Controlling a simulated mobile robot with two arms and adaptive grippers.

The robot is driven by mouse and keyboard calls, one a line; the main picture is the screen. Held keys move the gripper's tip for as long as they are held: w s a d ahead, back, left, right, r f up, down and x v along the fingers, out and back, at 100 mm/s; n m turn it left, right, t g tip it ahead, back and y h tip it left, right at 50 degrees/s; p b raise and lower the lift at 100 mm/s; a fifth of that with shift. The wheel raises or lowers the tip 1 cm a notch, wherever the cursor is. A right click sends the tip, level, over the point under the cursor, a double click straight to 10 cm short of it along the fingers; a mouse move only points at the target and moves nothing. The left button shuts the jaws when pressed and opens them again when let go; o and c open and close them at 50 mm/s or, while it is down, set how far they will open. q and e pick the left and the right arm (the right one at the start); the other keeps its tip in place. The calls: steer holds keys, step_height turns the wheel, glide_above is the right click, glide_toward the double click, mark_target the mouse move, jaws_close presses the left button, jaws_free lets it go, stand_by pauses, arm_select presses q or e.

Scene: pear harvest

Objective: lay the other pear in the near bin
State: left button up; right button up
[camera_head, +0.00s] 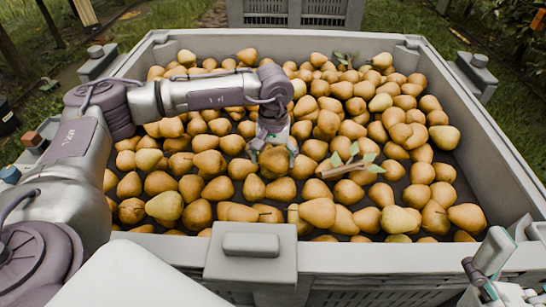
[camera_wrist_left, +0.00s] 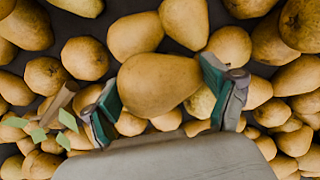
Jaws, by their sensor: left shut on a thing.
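My left gripper (camera_head: 272,154) is shut on a yellow-brown pear (camera_head: 274,163), over the middle of the near bin (camera_head: 478,140). In the left wrist view, the pear (camera_wrist_left: 158,84) sits between the two green-padded fingers (camera_wrist_left: 160,97). The near bin is a large grey crate with many similar pears in it. The held pear is close over those pears; I cannot tell if it touches them. Part of my right gripper (camera_head: 490,272) shows at the lower right, outside the bin's front wall; its jaw opening is unclear.
A leafy twig (camera_head: 338,171) lies on the pears right of the left gripper and shows in the left wrist view (camera_wrist_left: 62,101). Another twig (camera_head: 345,60) lies near the back wall. A second grey bin (camera_head: 295,12) stands behind on grass. The bin walls rise around the pears.

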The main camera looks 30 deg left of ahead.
mark_target(273, 152)
arm_select(q)
steer(key=shift+f, duration=0.3)
stand_by(0.5)
steer(key=o, duration=1.1)
step_height(273, 152, up, 11)
steer(key=shift+r, duration=0.5)
